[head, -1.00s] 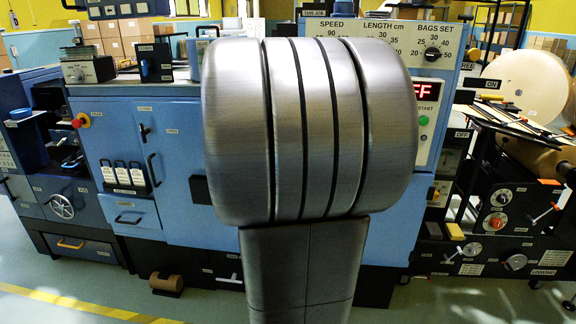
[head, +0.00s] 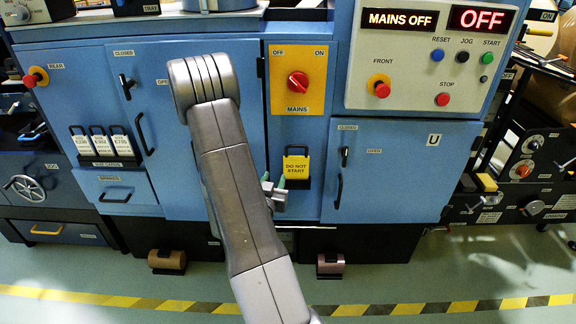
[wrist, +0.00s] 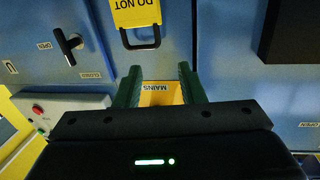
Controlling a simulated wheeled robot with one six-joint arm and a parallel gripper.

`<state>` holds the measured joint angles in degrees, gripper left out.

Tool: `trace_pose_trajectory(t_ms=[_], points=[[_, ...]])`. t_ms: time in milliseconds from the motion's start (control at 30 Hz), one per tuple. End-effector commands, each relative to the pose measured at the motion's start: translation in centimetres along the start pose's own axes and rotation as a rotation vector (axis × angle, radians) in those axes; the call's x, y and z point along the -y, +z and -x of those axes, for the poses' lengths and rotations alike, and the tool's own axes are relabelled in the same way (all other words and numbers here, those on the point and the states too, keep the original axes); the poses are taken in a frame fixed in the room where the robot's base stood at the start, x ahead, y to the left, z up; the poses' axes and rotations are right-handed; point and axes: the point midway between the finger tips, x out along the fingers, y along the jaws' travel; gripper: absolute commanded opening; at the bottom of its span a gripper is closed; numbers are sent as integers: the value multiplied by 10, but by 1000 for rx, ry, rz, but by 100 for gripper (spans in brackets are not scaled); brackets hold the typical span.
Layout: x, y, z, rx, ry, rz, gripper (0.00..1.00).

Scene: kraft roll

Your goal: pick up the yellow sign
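The yellow sign (head: 298,167) reads "DO NOT START" and hangs upright on the blue machine front, below the red mains switch. A black loop handle (head: 297,150) shows at its top. In the wrist view, which is upside down, the sign (wrist: 136,12) is cut off by the top edge, with its black loop (wrist: 140,38) just below it. My gripper (head: 276,184) is just left of the sign in the head view, partly hidden by my arm. In the wrist view its green fingers (wrist: 160,90) are apart with nothing held between them; the mains plate shows beyond the gap.
The red mains switch (head: 298,82) sits on a yellow plate above the sign. A door handle (head: 339,190) stands to its right, and another handle (head: 146,134) to the left.

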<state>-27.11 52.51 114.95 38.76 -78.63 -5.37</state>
Motion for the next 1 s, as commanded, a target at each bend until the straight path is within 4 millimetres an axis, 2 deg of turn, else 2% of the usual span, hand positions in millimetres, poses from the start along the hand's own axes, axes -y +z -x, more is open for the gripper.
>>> trace_pose_trajectory(t_ms=[167,500,767,1000], points=[[0,0,-11,-30,12,3,36],[-1,-2,-74,-29,10,2,36],[-3,-1,-93,-27,9,4,36],[-8,1,-128,-28,9,3,36]])
